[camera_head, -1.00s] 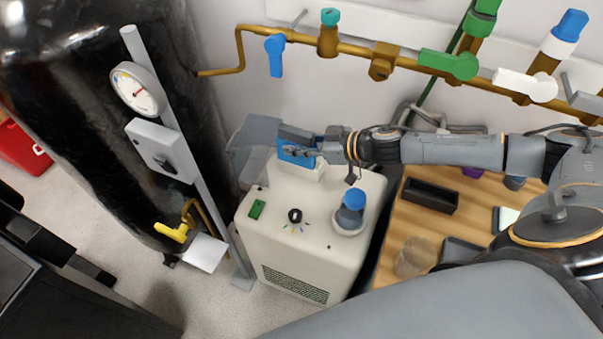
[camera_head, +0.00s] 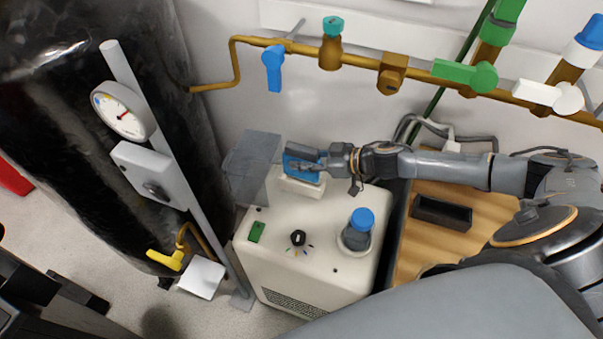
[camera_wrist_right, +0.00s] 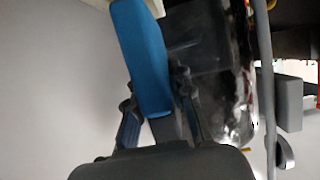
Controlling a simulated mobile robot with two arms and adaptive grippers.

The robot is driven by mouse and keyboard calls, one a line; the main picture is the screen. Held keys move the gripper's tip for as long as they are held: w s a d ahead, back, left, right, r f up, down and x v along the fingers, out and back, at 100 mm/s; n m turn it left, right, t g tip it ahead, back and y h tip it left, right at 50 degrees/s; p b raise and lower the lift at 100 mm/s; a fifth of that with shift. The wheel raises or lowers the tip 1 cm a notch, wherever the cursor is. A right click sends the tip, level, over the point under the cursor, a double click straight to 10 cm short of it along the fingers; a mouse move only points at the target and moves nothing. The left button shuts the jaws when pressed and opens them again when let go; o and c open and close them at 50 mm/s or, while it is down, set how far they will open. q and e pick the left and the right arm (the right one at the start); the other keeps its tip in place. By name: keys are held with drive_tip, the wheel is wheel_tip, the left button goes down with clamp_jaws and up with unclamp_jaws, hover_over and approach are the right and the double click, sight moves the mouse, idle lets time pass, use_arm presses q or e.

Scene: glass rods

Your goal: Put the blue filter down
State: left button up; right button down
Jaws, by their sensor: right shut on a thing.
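The blue filter (camera_head: 301,175) is a small blue block at the back of the cream machine (camera_head: 285,275). It also shows as a long blue slab in the right wrist view (camera_wrist_right: 143,55). My right gripper (camera_head: 307,162) reaches in from the right and is shut on the blue filter. The filter is at the white raised block (camera_head: 302,187) on the machine's top. I cannot tell whether it touches the block, as the fingers partly hide it. My left gripper is not in view.
A grey see-through panel (camera_head: 250,165) stands just left of the filter. A blue-capped bottle (camera_head: 358,231), a black knob (camera_head: 298,238) and a green switch (camera_head: 256,232) are on the machine. Brass pipes (camera_head: 360,62) run behind. A black tray (camera_head: 441,213) lies on the wooden bench.

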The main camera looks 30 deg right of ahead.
sight(302, 171)
drive_tip(key=shift+w+f, duration=0.1)
drive_tip(key=shift+f, duration=0.65)
wheel_tip(302, 171, down, 2)
drive_tip(key=shift+f+b, duration=0.2)
drive_tip(key=shift+b, duration=0.2)
drive_tip(key=shift+f, duration=0.5)
drive_tip(key=c, duration=1.2)
unclamp_jaws()
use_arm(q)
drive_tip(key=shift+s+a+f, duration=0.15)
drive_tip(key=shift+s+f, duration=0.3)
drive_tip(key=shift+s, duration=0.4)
use_arm(e)
drive_tip(key=v, duration=1.2)
